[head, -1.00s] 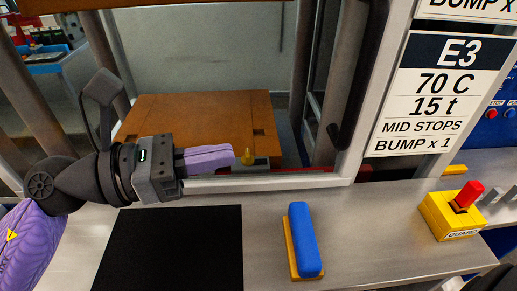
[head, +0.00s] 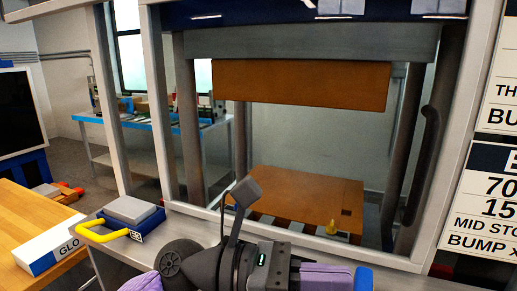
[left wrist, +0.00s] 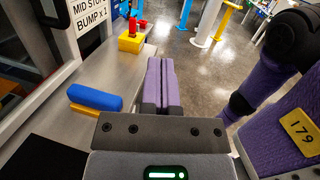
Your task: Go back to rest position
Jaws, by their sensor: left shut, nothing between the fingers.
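My left gripper (head: 366,280) is at the bottom edge of the head view, in front of the press, with its purple fingers together and empty. In the left wrist view its fingers (left wrist: 160,64) are pressed together and point away over the bench edge toward the floor. A blue-handled block (left wrist: 95,97) on a yellow base lies on the bench to the left of the fingers, apart from them; only a bit of blue (head: 363,278) shows beside the fingertips in the head view. My right gripper is not in view; a purple arm link with 179 shows at the right of the wrist view.
A yellow-handled tool (head: 115,231) and glove box (head: 48,246) are at left. A yellow guard box (left wrist: 131,43) stands on the bench. Open floor (left wrist: 197,62) lies beyond.

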